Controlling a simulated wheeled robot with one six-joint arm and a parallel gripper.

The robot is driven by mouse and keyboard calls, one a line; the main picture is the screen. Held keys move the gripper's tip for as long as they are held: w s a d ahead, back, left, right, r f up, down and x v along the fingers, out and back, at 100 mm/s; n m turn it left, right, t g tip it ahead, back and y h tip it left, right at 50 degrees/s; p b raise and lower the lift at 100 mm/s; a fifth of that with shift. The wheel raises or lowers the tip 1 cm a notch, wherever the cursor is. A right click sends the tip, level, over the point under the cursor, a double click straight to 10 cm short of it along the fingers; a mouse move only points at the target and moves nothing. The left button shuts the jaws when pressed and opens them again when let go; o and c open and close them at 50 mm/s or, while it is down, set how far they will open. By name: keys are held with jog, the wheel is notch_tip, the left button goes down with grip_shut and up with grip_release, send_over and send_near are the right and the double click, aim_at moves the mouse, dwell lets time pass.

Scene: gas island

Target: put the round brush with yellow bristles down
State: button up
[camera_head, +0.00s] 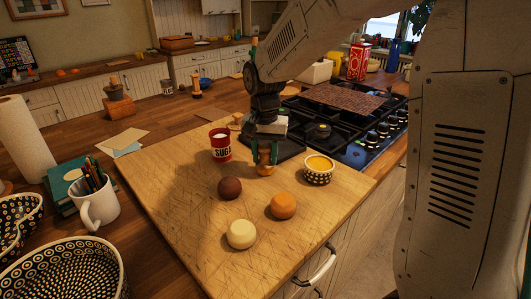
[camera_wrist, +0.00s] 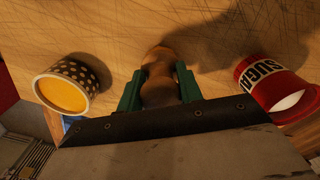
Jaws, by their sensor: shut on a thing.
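My gripper (camera_head: 265,153) is low over the wooden cutting board (camera_head: 165,215), between a red sugar tin and a patterned bowl. Its green fingers are shut on the round brush (camera_head: 264,168), whose brown rounded body shows between them. The brush also shows between the fingers in the wrist view (camera_wrist: 160,72). Its yellow bristles cannot be made out. The brush is at or very near the board; I cannot tell whether it touches.
The red sugar tin (camera_head: 220,145) stands left of my gripper, the patterned bowl with yellow content (camera_head: 318,171) right. Dark brown (camera_head: 229,188), orange (camera_head: 283,205) and cream (camera_head: 241,234) balls lie in front. The gas hob (camera_head: 345,130) is behind. The board's left part is clear.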

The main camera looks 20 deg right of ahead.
jog(key=o, duration=1)
jog(key=shift+o, duration=0.2)
notch_tip(320, 180, up, 12)
jog(key=shift+r, duration=0.15)
jog(key=s+d+f+n, duration=0.1)
jog(key=s+n, duration=0.1)
jog(key=s, duration=0.8)
jog(key=s+d+f+n+t, duration=0.1)
jog(key=s+n, duration=0.1)
jog(key=s, duration=0.8)
jog(key=s+d+f+n, duration=0.1)
jog(key=s+n, duration=0.1)
jog(key=s, duration=0.7)
jog(key=shift+s+d+f, duration=0.2)
jog(key=shift+s+f, duration=0.15)
jog(key=shift+s, duration=0.05)
